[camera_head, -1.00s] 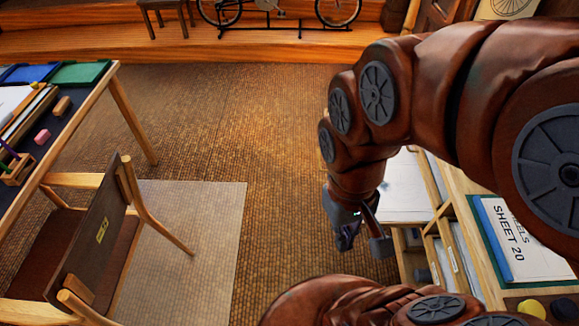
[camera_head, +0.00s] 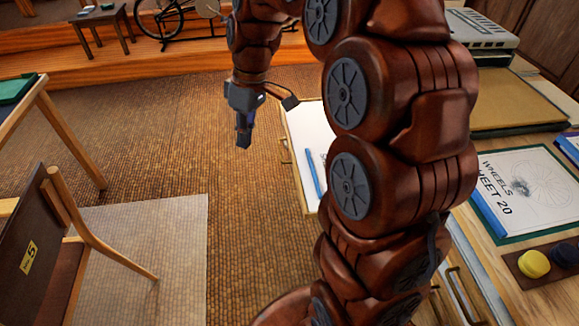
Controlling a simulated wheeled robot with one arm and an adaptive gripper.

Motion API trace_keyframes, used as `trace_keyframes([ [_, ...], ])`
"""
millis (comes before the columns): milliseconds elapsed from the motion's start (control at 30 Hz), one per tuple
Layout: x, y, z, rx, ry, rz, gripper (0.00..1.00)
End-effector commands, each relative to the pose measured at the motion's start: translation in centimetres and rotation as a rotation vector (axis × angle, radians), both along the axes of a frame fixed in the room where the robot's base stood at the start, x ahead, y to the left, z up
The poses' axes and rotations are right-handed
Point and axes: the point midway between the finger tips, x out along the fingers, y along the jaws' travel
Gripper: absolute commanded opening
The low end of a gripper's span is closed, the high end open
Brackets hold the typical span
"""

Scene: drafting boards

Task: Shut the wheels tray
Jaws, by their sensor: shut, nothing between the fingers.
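A pulled-out wooden tray (camera_head: 299,188) sticks out to the left from the cabinet. It holds a white sheet (camera_head: 307,124) and a blue pencil (camera_head: 312,176). Its handle is on its left-facing front. My arm hides its inner part, and I cannot read any label on it. My gripper (camera_head: 243,140) is shut and empty, pointing down in front of the tray, to the left of its handle and apart from it in the picture.
The cabinet top bears a sheet marked WHEELS SHEET 20 (camera_head: 525,190), yellow and dark round pieces (camera_head: 534,264) and a brown board (camera_head: 510,100). Lower drawer fronts show below. A chair (camera_head: 38,240) stands left; the floor between is clear.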

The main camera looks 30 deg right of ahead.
Motion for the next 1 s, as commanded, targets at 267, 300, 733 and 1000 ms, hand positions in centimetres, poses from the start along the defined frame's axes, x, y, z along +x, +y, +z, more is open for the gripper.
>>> trace_keyframes([
  [267, 7.9, -4.1, -6.6, 0.069, -0.083, 0.135, 0.00],
  [300, 9.0, -4.7, -7.5, 0.076, -0.098, 0.154, 0.00],
  [733, 18.0, -14.2, -19.0, 0.107, -0.244, 0.344, 0.00],
  [1000, 21.1, -20.9, -26.8, 0.081, -0.318, 0.457, 0.00],
])
